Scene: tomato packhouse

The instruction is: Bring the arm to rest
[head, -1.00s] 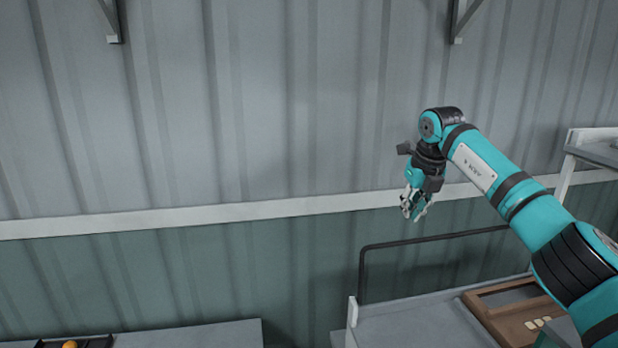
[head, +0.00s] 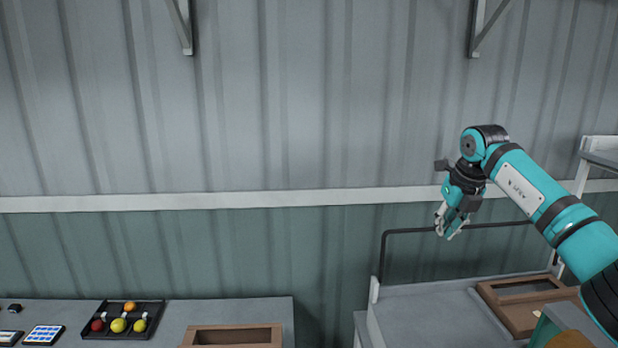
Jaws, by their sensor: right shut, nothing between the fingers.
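My right arm comes in from the right edge and is raised in front of the wall. Its right gripper (head: 447,222) points down and is shut, with nothing in it. It hangs in the air near the dark rail of the cart at the right, apart from any surface. My left gripper and left arm are not in view.
A grey cart (head: 425,305) with a dark rail (head: 390,255) bears a brown wooden frame (head: 490,292). A grey table (head: 240,308) at the lower left bears a black tray (head: 158,304) of several tomatoes and a wooden box (head: 240,328). Clear room lies between table and cart.

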